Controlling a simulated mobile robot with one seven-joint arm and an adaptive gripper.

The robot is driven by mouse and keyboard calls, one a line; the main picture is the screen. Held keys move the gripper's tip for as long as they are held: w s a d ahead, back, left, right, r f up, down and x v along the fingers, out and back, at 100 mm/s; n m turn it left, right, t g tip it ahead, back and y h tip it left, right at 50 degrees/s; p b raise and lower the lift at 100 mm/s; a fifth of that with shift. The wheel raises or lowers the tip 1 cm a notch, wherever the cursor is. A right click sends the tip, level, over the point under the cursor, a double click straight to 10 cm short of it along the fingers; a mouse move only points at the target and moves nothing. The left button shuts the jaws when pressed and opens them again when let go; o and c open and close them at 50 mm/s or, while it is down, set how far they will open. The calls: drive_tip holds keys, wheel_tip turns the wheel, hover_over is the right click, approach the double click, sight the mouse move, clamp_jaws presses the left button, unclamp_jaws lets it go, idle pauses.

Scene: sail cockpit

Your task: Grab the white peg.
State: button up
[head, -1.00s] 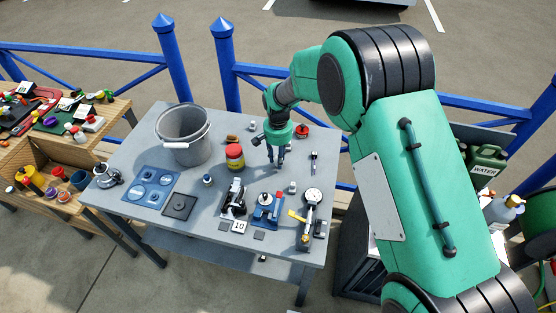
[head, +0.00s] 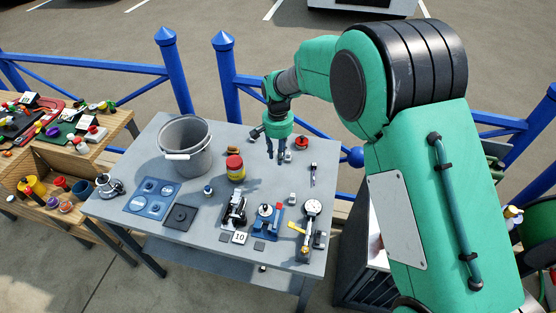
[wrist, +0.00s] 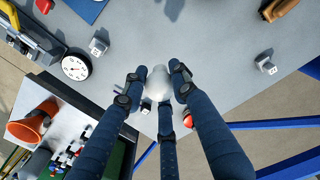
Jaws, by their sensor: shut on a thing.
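In the wrist view the white peg (wrist: 158,82) shows as a pale rounded shape between the blue fingers of my gripper (wrist: 156,76). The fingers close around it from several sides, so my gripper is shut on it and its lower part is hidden. In the head view my gripper (head: 276,155) points down over the back right of the grey table (head: 208,227). The peg is too small and covered there to make out.
A grey bucket (head: 186,152) and a red-lidded yellow jar (head: 236,168) stand left of my gripper. A dial gauge (head: 312,207) and blue device (head: 267,217) are in front. A red knob (head: 302,143) is close behind on the right. Blue railings run behind the table.

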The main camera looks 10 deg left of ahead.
drive_tip(key=shift+r, duration=0.5)
